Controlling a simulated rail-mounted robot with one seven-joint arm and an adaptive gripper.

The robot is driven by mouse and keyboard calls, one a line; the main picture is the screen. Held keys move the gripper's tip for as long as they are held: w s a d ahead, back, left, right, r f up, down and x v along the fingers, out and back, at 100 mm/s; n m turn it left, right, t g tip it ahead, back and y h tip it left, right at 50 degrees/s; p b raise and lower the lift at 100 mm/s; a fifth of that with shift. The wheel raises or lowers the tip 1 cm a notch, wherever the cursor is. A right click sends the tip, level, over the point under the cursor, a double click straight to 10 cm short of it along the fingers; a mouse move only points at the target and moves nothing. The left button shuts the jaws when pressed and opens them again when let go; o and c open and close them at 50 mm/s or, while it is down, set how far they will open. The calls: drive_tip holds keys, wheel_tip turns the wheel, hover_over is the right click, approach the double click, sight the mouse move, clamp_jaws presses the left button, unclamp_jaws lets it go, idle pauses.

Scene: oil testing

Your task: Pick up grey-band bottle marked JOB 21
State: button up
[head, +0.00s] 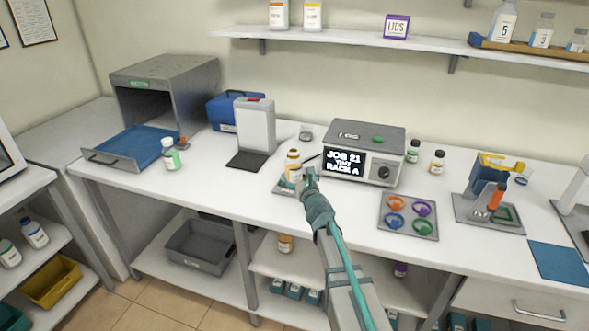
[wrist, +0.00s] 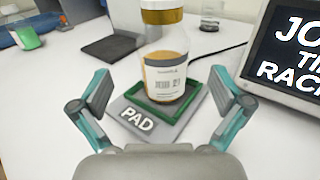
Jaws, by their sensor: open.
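A bottle (head: 293,166) with amber contents, a yellow-orange cap and a white label stands upright on a grey pad with a green rim (head: 284,188). In the wrist view the bottle (wrist: 168,62) faces me; its label has a grey strip and small print that seems to end in 21. The pad (wrist: 136,119) reads PAD. My gripper (head: 309,183) is at the pad's near side. In the wrist view my gripper (wrist: 162,90) is open, one finger on either side of the bottle, with visible gaps and nothing held.
A display box (head: 362,152) reading JOB 21 and RACK A stands right of the bottle. A white stand with a dark base (head: 253,130) is to the left. A tray of coloured rings (head: 408,215) lies to the right. A green-banded bottle (head: 171,158) stands farther left.

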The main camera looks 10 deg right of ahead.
sight(296, 168)
drive_tip(key=shift+w+a, duration=0.15)
drive_tip(key=shift+w, duration=0.85)
drive_tip(key=w+p, duration=0.3)
drive_tip(key=w, duration=0.1)
drive_tip(key=shift+r, duration=0.25)
drive_tip(key=shift+w+a+f, duration=0.1)
drive_tip(key=shift+w+a, duration=0.05)
drive_tip(key=shift+w, duration=0.4)
drive_tip(key=c, duration=1.6)
drive_tip(key=shift+c, duration=0.9)
drive_tip(key=shift+r, duration=0.2)
